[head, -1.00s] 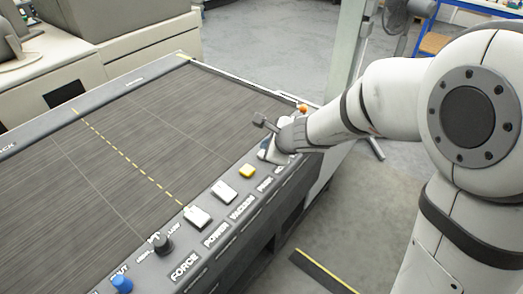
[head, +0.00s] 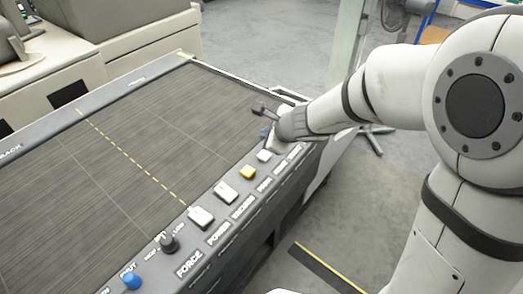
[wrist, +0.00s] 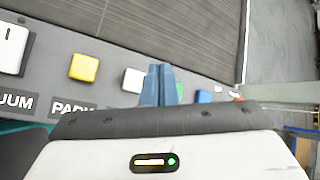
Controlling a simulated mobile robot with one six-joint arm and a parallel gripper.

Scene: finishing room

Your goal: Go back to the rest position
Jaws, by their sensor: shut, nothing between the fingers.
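My gripper (head: 264,109) is over the far end of the cutting table's control strip, at the front right edge of the dark bed. In the wrist view its two blue-grey fingers (wrist: 161,84) are together, with nothing between them. The fingers look apart from the buttons, though the exact height is hard to tell. My wrist hides part of the strip's far end in the head view.
The control strip carries a yellow button (head: 248,172), white switches (head: 201,216), a black knob (head: 169,243) and a blue button (head: 132,281). The table bed (head: 110,150) is bare. A grey pillar (head: 347,45) stands behind my arm. Open floor (head: 265,40) lies beyond the table.

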